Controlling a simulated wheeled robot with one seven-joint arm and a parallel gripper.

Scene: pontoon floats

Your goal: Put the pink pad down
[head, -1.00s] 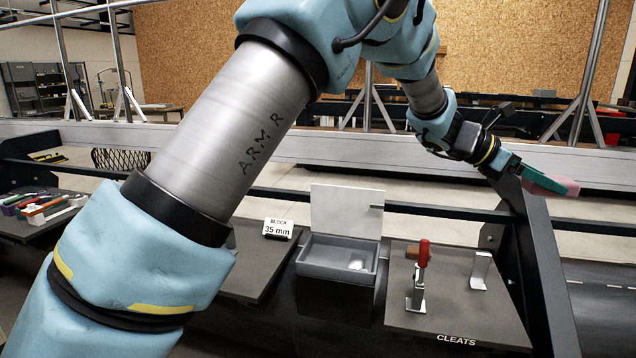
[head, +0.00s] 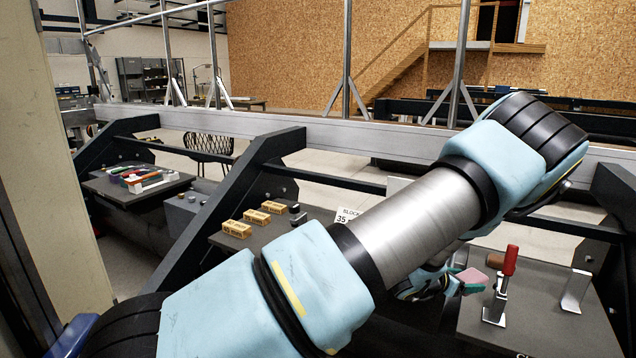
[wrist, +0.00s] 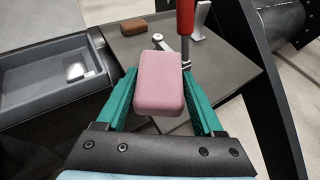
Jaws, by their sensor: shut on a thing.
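The pink pad (wrist: 159,82) is held between the two teal fingers of my gripper (wrist: 160,98) in the wrist view. In the head view the pad (head: 471,276) and my gripper (head: 462,287) show low on the right, partly hidden behind my arm. Under the pad in the wrist view is the dark cleats board (wrist: 225,82). The pad looks above the board; its clearance is hard to tell. A red-handled clamp (head: 509,262) stands right beside the pad in the picture.
A brown block (wrist: 134,26) and a metal bracket (head: 577,290) are on the cleats board. A grey tray (wrist: 30,102) with a small pale piece inside lies left of the board. Several yellow-brown blocks (head: 254,216) sit on another board. A dark slanted frame (wrist: 255,70) borders the right side.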

